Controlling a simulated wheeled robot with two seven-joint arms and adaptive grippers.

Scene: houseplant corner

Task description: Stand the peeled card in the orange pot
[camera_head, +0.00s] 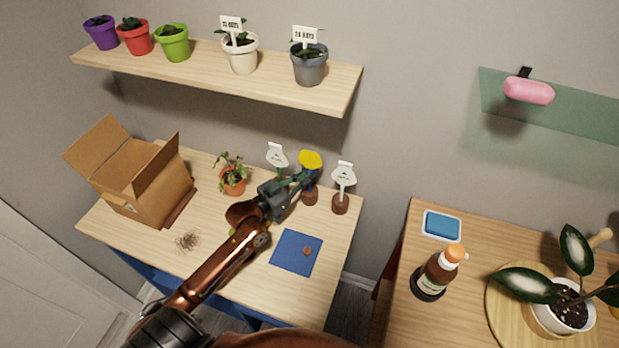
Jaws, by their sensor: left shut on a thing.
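The orange pot (234,185) holds a leafy green plant and stands at the back of the left table, left of my left gripper. My left gripper (309,176) is shut on a round yellow card (310,159), which stands out from the white cards. The card's face is up above the fingers, over a brown block (310,196). The fingers hide its lower part, so I cannot tell whether it touches the block. White cards stand nearby (277,155) and in a brown block at right (343,174). My right gripper is not in view.
An open cardboard box (150,190) stands at the left. A shelf (230,75) with several pots hangs above. A brown bottle (436,278) stands on the right table.

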